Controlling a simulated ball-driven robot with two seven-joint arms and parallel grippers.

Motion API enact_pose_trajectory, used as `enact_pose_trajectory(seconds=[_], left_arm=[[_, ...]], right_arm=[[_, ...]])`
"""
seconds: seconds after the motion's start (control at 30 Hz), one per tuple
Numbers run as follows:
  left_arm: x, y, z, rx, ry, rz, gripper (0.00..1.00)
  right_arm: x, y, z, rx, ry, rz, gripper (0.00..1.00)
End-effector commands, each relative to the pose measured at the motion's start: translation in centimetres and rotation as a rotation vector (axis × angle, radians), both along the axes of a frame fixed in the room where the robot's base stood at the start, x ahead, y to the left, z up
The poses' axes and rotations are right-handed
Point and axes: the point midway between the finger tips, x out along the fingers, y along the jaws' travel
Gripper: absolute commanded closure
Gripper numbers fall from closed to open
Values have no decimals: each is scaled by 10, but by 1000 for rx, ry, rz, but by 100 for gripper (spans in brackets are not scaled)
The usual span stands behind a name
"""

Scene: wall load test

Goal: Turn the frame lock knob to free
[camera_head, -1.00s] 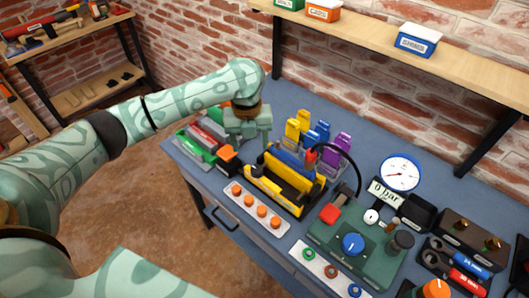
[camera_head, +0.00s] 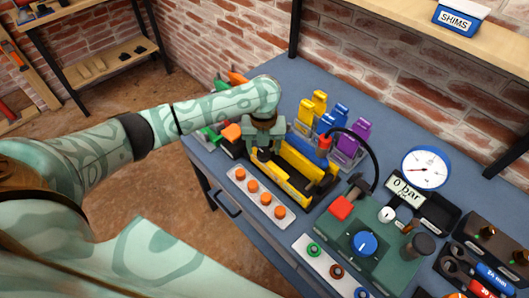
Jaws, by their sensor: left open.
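The yellow and black frame (camera_head: 300,172) stands on the blue bench in the middle of the head view. My left gripper (camera_head: 264,150) is open and points down over the left end of this frame. A small dark round part (camera_head: 263,156) shows at its fingertips; I cannot tell whether they touch it, or whether it is the lock knob. An orange knob-like top (camera_head: 232,132) on a black block sits just left of the gripper. No lock or free marking is readable. My right gripper is out of view.
A white strip with several orange caps (camera_head: 252,187) lies in front of the frame. Yellow, blue and purple blocks (camera_head: 352,138) stand behind it. Right are a green pump unit (camera_head: 340,235) with a blue knob (camera_head: 363,244), a black hose and a gauge (camera_head: 426,168).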

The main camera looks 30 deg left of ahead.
Motion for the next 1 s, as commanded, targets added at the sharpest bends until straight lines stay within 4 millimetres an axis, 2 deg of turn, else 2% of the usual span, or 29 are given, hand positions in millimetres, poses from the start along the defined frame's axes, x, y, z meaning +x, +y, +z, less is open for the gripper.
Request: enact_pose_trajectory(seconds=[0.03, 0.13, 0.43, 0.47, 0.6, 0.83, 1.0], left_arm=[[0, 0, -8, 0, 1, 0, 41], [0, 0, -14, 1, 0, 0, 41], [0, 0, -15, 0, -1, 0, 41], [0, 0, -15, 0, -1, 0, 46], [0, 0, -15, 0, -1, 0, 85], [0, 0, -14, 0, -1, 7, 85], [0, 0, -12, 3, -1, 50, 85]], right_arm=[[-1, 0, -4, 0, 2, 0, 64], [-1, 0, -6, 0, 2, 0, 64], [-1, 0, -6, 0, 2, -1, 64], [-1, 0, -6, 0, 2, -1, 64], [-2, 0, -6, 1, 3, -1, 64], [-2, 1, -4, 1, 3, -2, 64], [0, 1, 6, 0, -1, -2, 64]])
